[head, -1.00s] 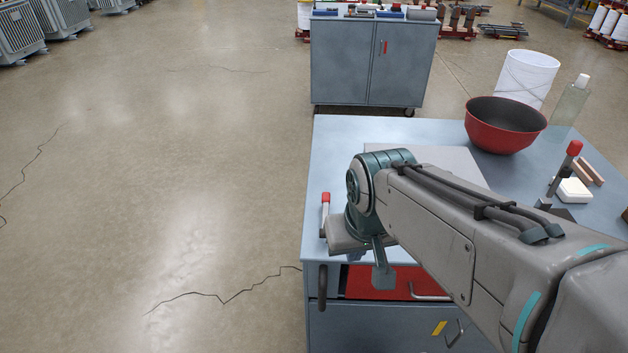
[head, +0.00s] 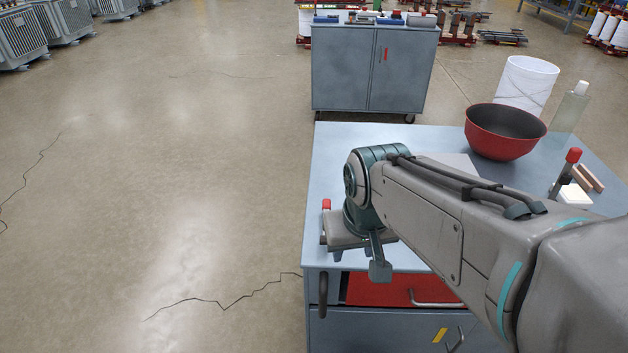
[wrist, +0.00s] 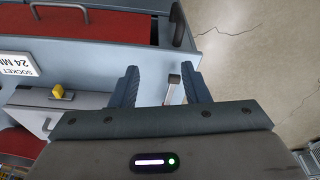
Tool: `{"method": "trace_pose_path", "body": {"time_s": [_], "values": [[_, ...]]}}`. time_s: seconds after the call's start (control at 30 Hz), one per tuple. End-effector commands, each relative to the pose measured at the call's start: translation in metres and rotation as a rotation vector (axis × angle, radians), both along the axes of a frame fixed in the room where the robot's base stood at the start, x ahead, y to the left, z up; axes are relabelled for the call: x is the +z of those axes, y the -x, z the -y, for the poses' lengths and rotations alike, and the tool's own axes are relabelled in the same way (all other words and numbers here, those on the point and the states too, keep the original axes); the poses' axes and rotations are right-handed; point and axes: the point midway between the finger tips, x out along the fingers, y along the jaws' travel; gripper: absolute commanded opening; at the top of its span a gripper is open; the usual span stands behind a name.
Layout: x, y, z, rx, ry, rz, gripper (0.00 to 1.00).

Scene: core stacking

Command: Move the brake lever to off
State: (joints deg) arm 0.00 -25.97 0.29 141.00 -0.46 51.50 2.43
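A lever with a red cap (head: 326,204) stands at the front left corner of the blue-grey cart top (head: 330,160); my gripper's body hides its lower part. I take it for the brake lever, but no label shows. In the wrist view, my gripper (wrist: 162,75) is open. A pale rod with a dark tip (wrist: 173,88) shows between the fingers, closer to the right one, with a gap on its left. I cannot tell whether the rod touches the right finger, or whether it is the same lever.
A red bowl (head: 503,133), white bucket (head: 526,85) and clear bottle (head: 570,108) stand at the cart's back right, near a red-tipped clamp (head: 566,172). A dark handle (head: 323,295) is at the cart's front left. Floor (head: 150,180) to the left is open.

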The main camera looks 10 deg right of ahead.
Motion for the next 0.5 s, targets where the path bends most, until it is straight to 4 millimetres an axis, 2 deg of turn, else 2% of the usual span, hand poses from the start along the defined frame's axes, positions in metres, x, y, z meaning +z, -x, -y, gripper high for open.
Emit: {"method": "trace_pose_path", "body": {"time_s": [0.03, 0.2, 0.33, 0.5], "values": [[0.010, -0.012, 0.000, -0.010, 0.001, -0.013, 0.42], [0.035, -0.063, 0.001, -0.059, 0.002, -0.065, 0.42], [0.046, -0.105, 0.002, -0.096, 0.000, -0.107, 0.42], [0.051, -0.159, 0.005, -0.149, -0.009, -0.161, 0.42]]}}
